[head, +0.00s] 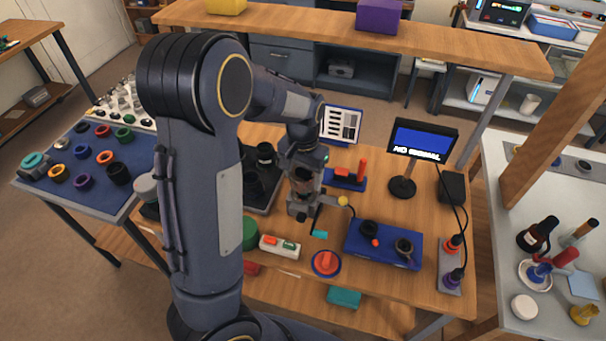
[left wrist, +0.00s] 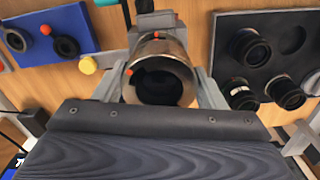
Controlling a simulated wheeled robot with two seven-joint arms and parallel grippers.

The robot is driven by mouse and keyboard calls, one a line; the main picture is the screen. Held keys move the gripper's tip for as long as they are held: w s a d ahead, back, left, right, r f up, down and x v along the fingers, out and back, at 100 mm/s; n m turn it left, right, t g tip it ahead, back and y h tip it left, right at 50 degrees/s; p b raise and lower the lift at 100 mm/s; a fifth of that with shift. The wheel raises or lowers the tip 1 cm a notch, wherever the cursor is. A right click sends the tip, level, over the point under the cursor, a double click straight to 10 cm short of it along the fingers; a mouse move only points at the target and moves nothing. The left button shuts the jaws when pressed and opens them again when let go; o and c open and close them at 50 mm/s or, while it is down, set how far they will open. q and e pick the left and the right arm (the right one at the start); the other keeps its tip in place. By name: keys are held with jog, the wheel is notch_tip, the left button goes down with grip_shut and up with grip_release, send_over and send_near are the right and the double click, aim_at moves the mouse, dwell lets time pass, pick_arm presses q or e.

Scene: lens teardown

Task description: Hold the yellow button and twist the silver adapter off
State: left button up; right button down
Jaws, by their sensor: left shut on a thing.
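The silver adapter (left wrist: 162,48) is a short metal ring with a dark opening and red dots, in the left wrist view. It sits between the two grey fingers of my left gripper (left wrist: 162,85), which is shut on it. In the head view my left gripper (head: 300,208) is low over the middle of the bench and mostly hides the adapter. The yellow button (head: 343,201) is a small round knob just right of the gripper. It also shows left of the adapter in the left wrist view (left wrist: 88,65), with no finger on it. My right gripper is not in view.
A blue tray (head: 355,246) with dark rings lies right of the gripper. A red round knob (head: 326,263) and a white block (head: 280,248) with coloured buttons are in front. A monitor (head: 422,140) stands behind right. A dark tray (left wrist: 222,62) with lens barrels is close by.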

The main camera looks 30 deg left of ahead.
aim_at(303, 176)
pick_arm(q)
jog(key=shift+r+p, duration=1.35)
jog(key=shift+r, duration=0.6)
jog(key=shift+f, duration=0.1)
